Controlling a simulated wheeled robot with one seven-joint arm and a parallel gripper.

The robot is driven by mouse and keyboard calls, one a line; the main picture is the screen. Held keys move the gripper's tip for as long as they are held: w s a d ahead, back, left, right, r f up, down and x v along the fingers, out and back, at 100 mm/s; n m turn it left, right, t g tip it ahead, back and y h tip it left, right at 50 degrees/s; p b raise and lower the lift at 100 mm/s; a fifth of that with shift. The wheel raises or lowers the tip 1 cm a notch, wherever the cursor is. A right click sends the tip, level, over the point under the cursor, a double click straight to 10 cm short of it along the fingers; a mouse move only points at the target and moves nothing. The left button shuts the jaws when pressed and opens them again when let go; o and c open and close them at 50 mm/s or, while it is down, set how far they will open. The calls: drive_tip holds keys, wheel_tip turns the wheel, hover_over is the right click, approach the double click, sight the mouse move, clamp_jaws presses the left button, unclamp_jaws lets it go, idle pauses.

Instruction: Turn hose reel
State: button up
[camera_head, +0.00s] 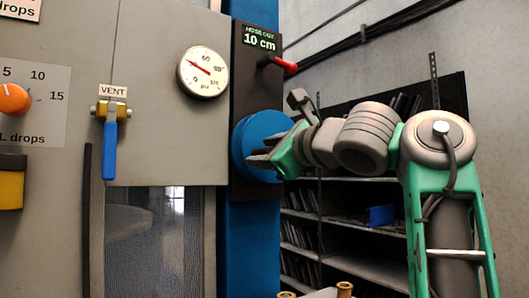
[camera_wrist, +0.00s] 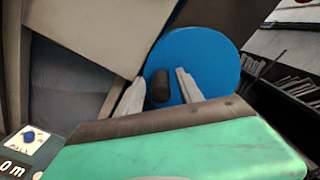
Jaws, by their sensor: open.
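The hose reel (camera_head: 244,138) is a blue disc on a dark panel at the cabinet's right edge. In the wrist view the reel (camera_wrist: 215,50) fills the upper middle. A dark knob (camera_wrist: 159,86) sticks out from its face. My gripper (camera_head: 258,160) is in front of the reel, and its fingers hide part of the disc. In the wrist view my gripper (camera_wrist: 160,80) is open, with one finger on each side of the knob. Clear gaps show beside the knob; its depth between the fingers is hard to tell. The display (camera_head: 261,41) above reads "HOSE OUT 10 cm".
A red-tipped lever (camera_head: 288,66) sticks out above the reel. A pressure gauge (camera_head: 203,72) and a blue vent handle (camera_head: 110,150) are on the grey cabinet to the left. A dark shelf (camera_head: 330,225) stands behind my arm at the right.

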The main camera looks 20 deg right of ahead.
drive_tip(key=v, duration=0.8)
drive_tip(key=shift+a, duration=0.1)
